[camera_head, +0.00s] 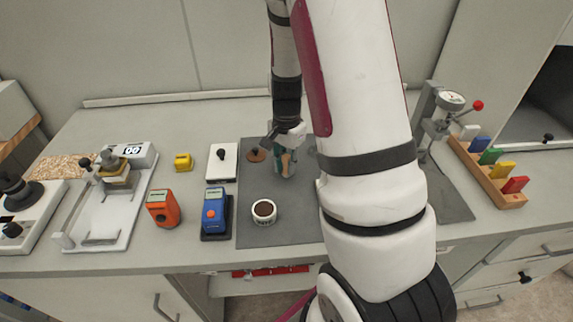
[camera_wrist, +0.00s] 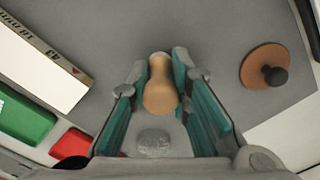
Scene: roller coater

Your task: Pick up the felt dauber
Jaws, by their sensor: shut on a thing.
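The felt dauber shows as a tan, rounded wooden piece (camera_wrist: 160,88) between the teal finger pads of my gripper (camera_wrist: 165,75) in the wrist view. My gripper is shut on it. In the head view the tan dauber (camera_head: 287,166) is small beneath my gripper (camera_head: 283,158), over the grey mat. I cannot tell whether it touches the mat. A grey speckled round part (camera_wrist: 154,142) shows between the finger bases; I cannot tell what it belongs to.
A brown disc with a dark knob (camera_wrist: 265,66) lies close beside the gripper. A white-labelled jar (camera_head: 264,212), a blue device (camera_head: 214,211) and an orange device (camera_head: 163,208) stand nearby. A rack of coloured blocks (camera_head: 485,175) is at right. The grey mat (camera_head: 285,232) has free room in front.

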